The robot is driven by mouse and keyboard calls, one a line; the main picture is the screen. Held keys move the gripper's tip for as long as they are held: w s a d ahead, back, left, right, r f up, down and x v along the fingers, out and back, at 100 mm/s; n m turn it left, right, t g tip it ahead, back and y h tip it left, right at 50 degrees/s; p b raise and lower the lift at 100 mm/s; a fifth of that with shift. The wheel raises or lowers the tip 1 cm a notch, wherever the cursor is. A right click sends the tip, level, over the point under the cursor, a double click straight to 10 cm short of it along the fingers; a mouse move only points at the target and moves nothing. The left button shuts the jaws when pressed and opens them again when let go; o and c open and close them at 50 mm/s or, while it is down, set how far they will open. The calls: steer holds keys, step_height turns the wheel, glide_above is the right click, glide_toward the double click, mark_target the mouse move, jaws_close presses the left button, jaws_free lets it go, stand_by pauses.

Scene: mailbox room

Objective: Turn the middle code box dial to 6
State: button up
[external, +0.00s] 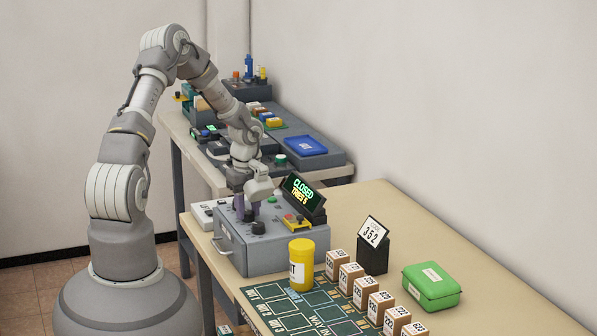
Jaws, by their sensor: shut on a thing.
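The grey code box (290,259) stands on the near table, with black dials in a row on its top. The nearest dial (258,228) is uncovered. My gripper (247,206) points down over the box, its dark purple fingers shut around the middle dial (249,216), which is mostly hidden. The farthest dial is hidden behind the gripper. The dial numbers are too small to read. The display (303,193) on the box reads CLOSED in green and what looks like TRIES 5 in yellow. A code card (372,232) on a black stand reads 352.
A yellow cylinder (301,264) stands close in front of the box. Several numbered brown blocks (352,278) line a dark green board (300,312). A green case (432,287) lies to the right. A second table behind holds a blue tray (306,146). The right table edge is clear.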

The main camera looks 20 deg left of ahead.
steer(key=n, duration=0.8)
steer(key=shift+n, duration=0.4)
steer(key=n, duration=0.3)
steer(key=shift+n, duration=0.3)
steer(key=n, duration=1)
steer(key=shift+n+b, duration=0.3)
steer(key=shift+n, duration=0.1)
steer(key=n, duration=0.6)
steer(key=shift+r, duration=0.1)
steer(key=shift+w+n, duration=0.1)
steer(key=shift+n, duration=0.2)
